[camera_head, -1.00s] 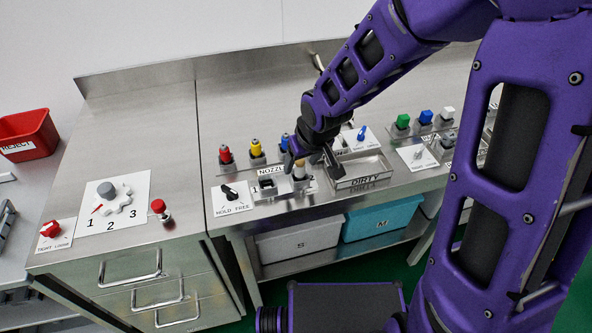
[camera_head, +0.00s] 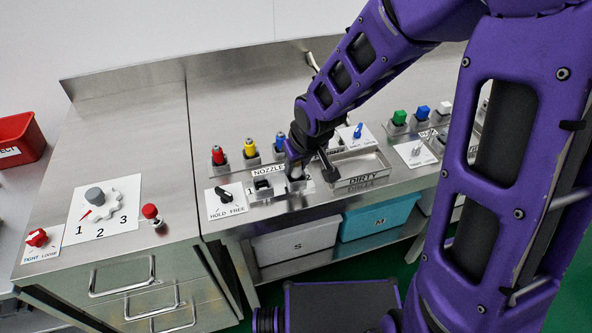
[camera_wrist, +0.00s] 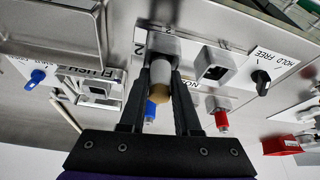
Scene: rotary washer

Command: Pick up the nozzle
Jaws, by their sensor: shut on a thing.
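The nozzle (camera_wrist: 160,76), a white cylinder with a tan end, stands in the metal socket marked 2 (camera_wrist: 168,45) in the wrist view. My gripper (camera_wrist: 160,82) has one dark finger on each side of the nozzle and is shut on it. In the head view my gripper (camera_head: 297,170) is down over slot 2 of the nozzle holder, and it hides most of the nozzle there. I cannot tell whether the nozzle's lower end is clear of the socket.
Empty socket 1 (camera_head: 263,186) is beside slot 2. The HOLD/FREE knob (camera_head: 224,195) is at left, the DIRTY tray (camera_head: 360,168) at right.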

